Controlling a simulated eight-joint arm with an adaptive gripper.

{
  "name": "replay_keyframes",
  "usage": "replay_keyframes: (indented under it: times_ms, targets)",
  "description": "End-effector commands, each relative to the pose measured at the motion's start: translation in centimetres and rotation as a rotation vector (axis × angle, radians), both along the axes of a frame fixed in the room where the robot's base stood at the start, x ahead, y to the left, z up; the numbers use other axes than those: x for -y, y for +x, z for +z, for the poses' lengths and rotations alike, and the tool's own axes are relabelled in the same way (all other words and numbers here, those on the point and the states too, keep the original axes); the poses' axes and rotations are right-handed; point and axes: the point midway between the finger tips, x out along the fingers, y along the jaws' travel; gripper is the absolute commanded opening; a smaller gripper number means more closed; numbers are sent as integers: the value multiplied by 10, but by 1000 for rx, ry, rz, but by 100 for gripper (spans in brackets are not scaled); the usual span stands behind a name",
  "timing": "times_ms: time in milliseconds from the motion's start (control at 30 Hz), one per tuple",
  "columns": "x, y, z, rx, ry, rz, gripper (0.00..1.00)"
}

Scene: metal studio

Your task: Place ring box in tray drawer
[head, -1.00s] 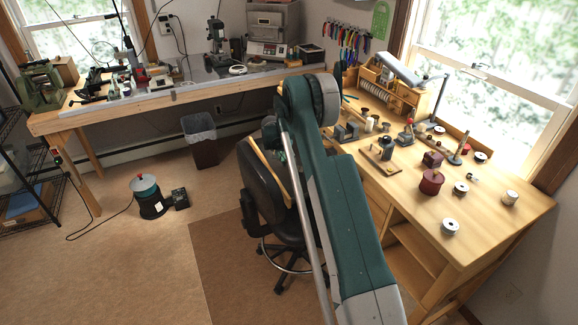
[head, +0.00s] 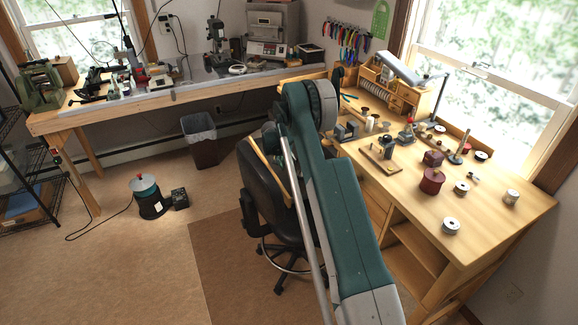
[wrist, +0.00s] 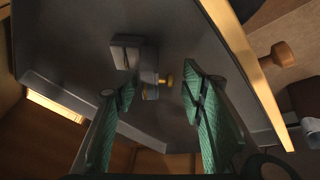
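My gripper (wrist: 158,92) shows in the wrist view with its two green fingers spread apart. Nothing is clamped between them. Beyond the fingertips, a small grey blocky thing (wrist: 127,52) with a yellow knob-like part sits on the dark grey floor of the tray drawer (wrist: 75,55). I cannot tell whether this is the ring box. The drawer has a pale wooden edge (wrist: 250,75) and a round wooden knob (wrist: 284,55) at the right. In the head view my arm hides the gripper and the drawer. A small dark red box (head: 433,158) stands on the bench.
The wooden bench (head: 500,205) at the right carries spools, a red pot (head: 431,182) and small tools. A black chair (head: 270,195) stands beside my arm. Open carpet lies at the left, with a polishing pot (head: 147,197) on it.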

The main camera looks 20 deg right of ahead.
Motion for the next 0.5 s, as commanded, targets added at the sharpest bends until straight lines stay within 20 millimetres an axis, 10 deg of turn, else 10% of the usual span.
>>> replay_keyframes:
  times_ms: [500]
  targets:
    - [-1,0,8,0,0,0,40]
